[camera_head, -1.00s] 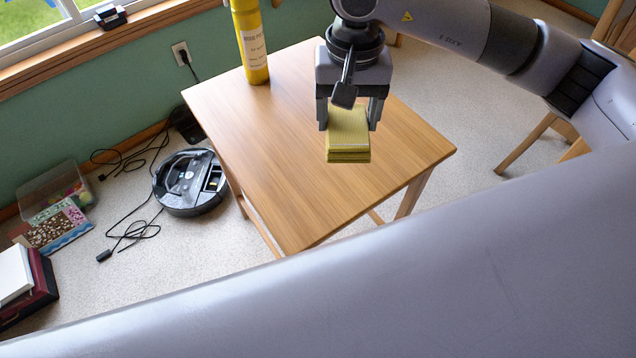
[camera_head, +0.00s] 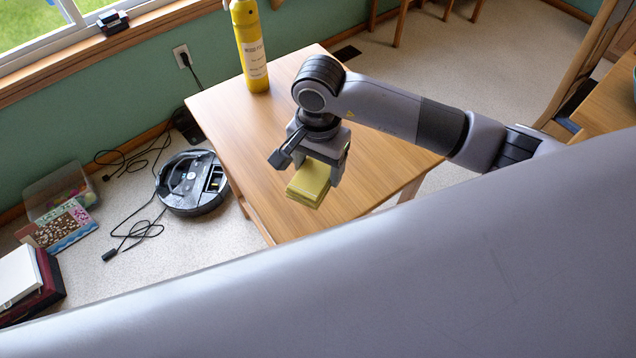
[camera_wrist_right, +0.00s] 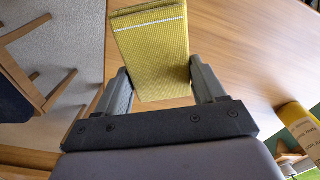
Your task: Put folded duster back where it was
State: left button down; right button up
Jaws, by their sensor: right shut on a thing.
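The folded duster (camera_head: 309,181) is a yellow, layered cloth pad. My right gripper (camera_head: 318,165) is shut on it and holds it over the front part of the wooden table (camera_head: 250,130). In the right wrist view the duster (camera_wrist_right: 152,50) sits between the two fingers of my right gripper (camera_wrist_right: 160,85), with a pale stripe across its face. I cannot tell how high it is above the table top. My left gripper is not in view.
A yellow spray bottle (camera_head: 250,50) stands at the table's back left corner. A robot vacuum (camera_head: 192,182) and cables lie on the floor to the left. A clear bin (camera_head: 58,190) and books are at far left. Most of the table top is clear.

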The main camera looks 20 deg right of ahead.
aim_at(319, 168)
jog(key=shift+f, duration=3.4)
jog(key=shift+f+b, duration=0.2)
jog(key=shift+b, duration=0.1)
jog(key=o, duration=0.9)
jog(key=shift+o, duration=0.2)
jog(key=shift+r, duration=0.1)
jog(key=shift+r+p, duration=0.15)
jog(key=shift+p, duration=0.15)
notch_tip(319, 168, up, 12)
jog(key=shift+f, duration=0.1)
